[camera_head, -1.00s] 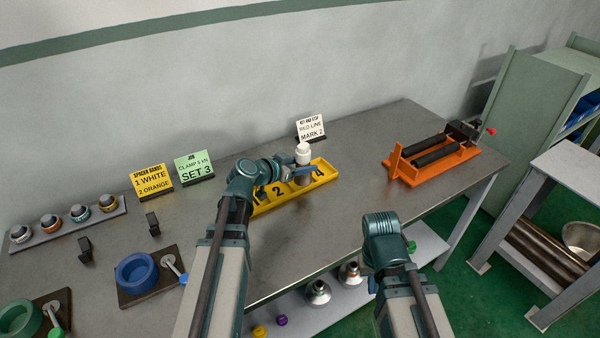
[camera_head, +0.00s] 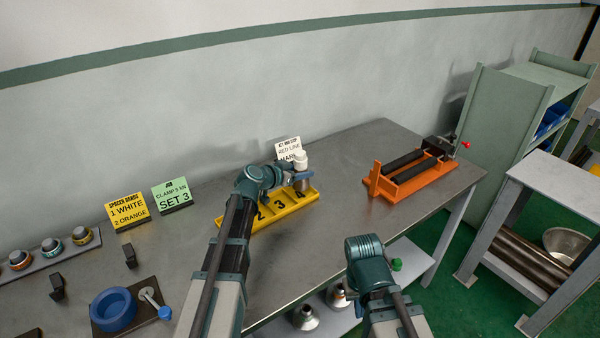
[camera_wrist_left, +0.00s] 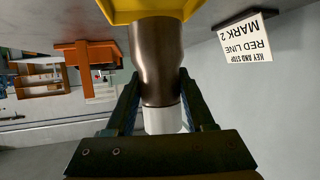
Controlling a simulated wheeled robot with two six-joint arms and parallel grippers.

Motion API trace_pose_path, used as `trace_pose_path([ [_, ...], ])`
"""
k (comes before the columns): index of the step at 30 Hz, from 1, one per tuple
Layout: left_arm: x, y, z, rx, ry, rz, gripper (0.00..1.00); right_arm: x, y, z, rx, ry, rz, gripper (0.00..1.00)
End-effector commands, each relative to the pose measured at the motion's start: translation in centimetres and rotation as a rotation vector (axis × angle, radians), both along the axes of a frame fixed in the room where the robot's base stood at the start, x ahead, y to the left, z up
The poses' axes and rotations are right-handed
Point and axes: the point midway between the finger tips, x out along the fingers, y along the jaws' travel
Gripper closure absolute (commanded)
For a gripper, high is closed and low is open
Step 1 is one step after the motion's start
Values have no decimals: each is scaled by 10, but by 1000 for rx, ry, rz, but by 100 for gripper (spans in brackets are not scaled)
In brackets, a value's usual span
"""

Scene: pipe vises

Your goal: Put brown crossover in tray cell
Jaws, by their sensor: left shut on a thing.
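The brown crossover (camera_head: 302,186) is upright, with a white upper end (camera_head: 300,160). My left gripper (camera_head: 292,176) is shut around it at the right end of the yellow numbered tray (camera_head: 258,222), by the number 4. In the left wrist view the crossover (camera_wrist_left: 157,65) sits between the fingers of my left gripper (camera_wrist_left: 160,105), and its wide brown end overlaps the yellow tray (camera_wrist_left: 120,14). I cannot tell whether that end touches the cell floor. My right arm is low in front of the bench; its fingers are hidden.
A sign reading red line mark 2 (camera_head: 287,147) stands just behind the tray. An orange pipe vise (camera_head: 412,176) is to the right on the bench. A blue ring (camera_head: 113,308) and yellow (camera_head: 127,209) and green (camera_head: 172,194) signs are left. Bench between tray and vise is clear.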

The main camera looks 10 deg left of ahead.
Motion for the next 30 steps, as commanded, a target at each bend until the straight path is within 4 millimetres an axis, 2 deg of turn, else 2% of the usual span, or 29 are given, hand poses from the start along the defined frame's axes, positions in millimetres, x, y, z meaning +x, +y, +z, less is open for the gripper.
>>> trace_pose_path([
  [9,0,0,-32,-3,-2,2,100,0,0,-32,0,0,0,100],
  [22,0,0,-34,-3,-2,2,100,0,0,-34,0,0,0,100],
  [23,0,0,-34,0,0,0,44,0,0,-34,0,0,0,100],
  [27,0,0,-33,0,0,0,19,0,0,-33,0,0,0,100],
  [28,0,0,-33,0,0,0,16,0,0,-33,0,0,0,100],
  [30,0,0,-33,0,0,0,16,0,0,-33,0,0,0,100],
])
